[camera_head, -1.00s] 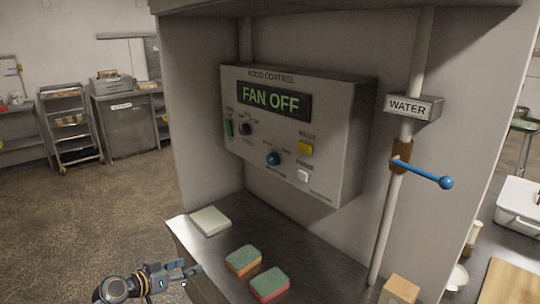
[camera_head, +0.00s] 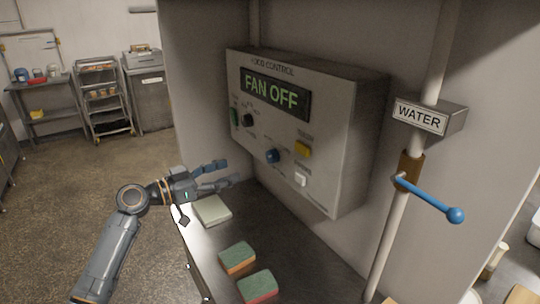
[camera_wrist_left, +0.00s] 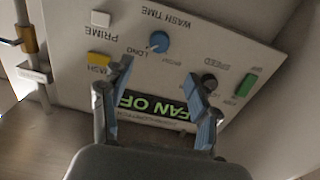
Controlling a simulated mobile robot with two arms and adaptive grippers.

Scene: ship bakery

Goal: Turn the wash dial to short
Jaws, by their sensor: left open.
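The wash dial (camera_head: 272,156) is a round blue knob low in the middle of the grey hood control panel (camera_head: 315,158). In the left wrist view, which shows the panel upside down, the dial (camera_wrist_left: 160,41) sits by the "WASH TIME" lettering. A pale mark shows at its lower left, near "LONG"; its exact setting is hard to tell. My left gripper (camera_head: 226,174) is open and empty, left of the panel, its fingers pointing right. In the wrist view its fingertips (camera_wrist_left: 158,68) spread apart with the dial beyond them, untouched. My right gripper is out of view.
The panel display (camera_head: 276,93) reads "FAN OFF". A black knob (camera_head: 248,120), a green switch (camera_head: 234,116), a yellow button (camera_head: 303,149) and a white button (camera_head: 301,180) surround the dial. Sponges (camera_head: 237,258) lie on the counter below. A blue-handled water lever (camera_head: 430,199) stands right.

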